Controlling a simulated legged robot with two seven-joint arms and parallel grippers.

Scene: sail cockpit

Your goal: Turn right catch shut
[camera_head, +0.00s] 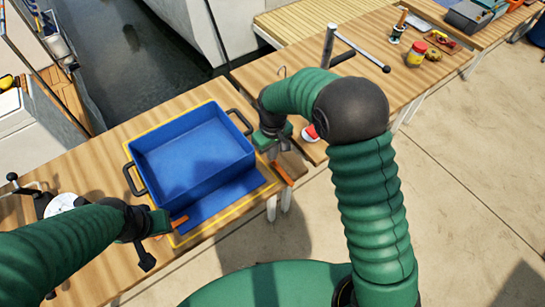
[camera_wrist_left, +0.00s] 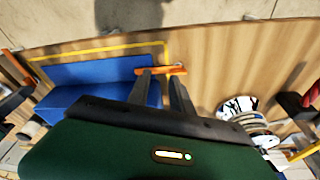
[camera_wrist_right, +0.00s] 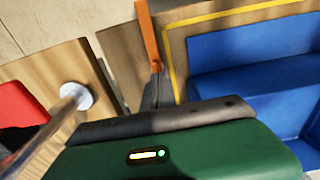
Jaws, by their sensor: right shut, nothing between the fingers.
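The right catch, an orange bar (camera_head: 281,173), lies just off the right edge of the yellow-outlined board beside the blue tray (camera_head: 193,157). In the right wrist view the catch (camera_wrist_right: 147,35) runs lengthwise alongside the yellow line. My right gripper (camera_head: 275,151) is shut and empty, its fingertips close to one end of this catch; I cannot tell if they touch. A second orange catch (camera_head: 179,222) is at the board's left side. My left gripper (camera_wrist_left: 161,84) is open, with its fingers apart close to that catch.
The tray has black side handles (camera_head: 137,179). A metal post with a bar (camera_head: 330,45) rises behind my right arm. A red-lidded jar (camera_head: 416,53) and tools stand on the far table. A round white-topped fitting (camera_wrist_left: 238,107) is near my left gripper. Water lies beyond the left table.

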